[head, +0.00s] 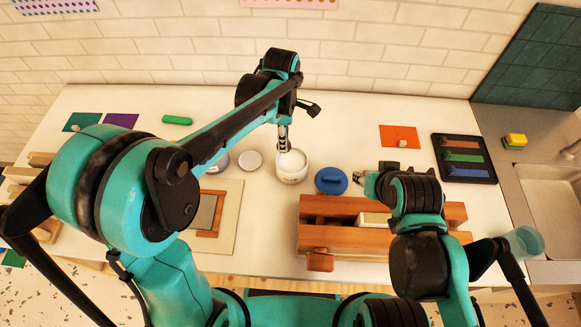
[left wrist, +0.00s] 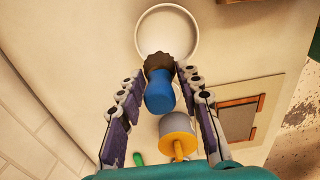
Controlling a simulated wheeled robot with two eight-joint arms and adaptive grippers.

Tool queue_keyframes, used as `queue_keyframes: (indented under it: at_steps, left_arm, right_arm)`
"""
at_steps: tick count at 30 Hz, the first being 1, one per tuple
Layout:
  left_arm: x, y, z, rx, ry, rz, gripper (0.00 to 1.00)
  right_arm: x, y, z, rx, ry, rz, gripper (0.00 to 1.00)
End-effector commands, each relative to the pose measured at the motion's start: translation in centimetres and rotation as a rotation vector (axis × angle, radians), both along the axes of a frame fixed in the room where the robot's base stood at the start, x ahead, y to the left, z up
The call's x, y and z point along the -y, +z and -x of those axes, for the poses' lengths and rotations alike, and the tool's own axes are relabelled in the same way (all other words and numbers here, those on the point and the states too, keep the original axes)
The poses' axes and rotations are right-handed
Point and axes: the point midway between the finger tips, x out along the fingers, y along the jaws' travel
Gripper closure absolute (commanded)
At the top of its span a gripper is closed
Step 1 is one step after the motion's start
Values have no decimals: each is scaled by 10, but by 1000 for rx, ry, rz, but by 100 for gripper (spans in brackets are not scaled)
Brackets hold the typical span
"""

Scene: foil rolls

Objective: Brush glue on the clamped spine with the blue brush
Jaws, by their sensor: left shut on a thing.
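My left gripper (head: 283,146) is over the white glue pot (head: 291,174) in the head view. In the left wrist view its fingers (left wrist: 160,82) are shut on the blue brush (left wrist: 160,96), whose dark end points at the pot's round white opening (left wrist: 167,32). I cannot tell if the bristles touch the glue. A pale block, seemingly the clamped spine (head: 374,219), sits between the wooden beams of the press (head: 325,209), partly behind my right arm. My right gripper (head: 366,182) is beside the blue lid (head: 331,181); its jaw opening is unclear.
A white lid (head: 249,161) lies left of the pot. A framed board (head: 226,212) lies front left. A dark tray (head: 463,158) of coloured bars and a cup (head: 524,243) are at the right.

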Motion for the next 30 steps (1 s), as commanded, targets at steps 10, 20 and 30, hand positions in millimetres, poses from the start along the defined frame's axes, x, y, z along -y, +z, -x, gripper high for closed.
queue_keyframes:
  at_steps: [10, 20, 30]
  left_arm:
    - [0, 0, 0, 0, 0, 0, 94]
    - [17, 16, 11, 0, -3, 0, 94]
    - [24, -1, 16, 0, 0, 0, 94]
  right_arm:
    - [0, 0, 0, 0, 0, 0, 60]
    - [0, 31, 0, 0, 0, 0, 60]
    - [0, 24, 0, 0, 0, 0, 60]
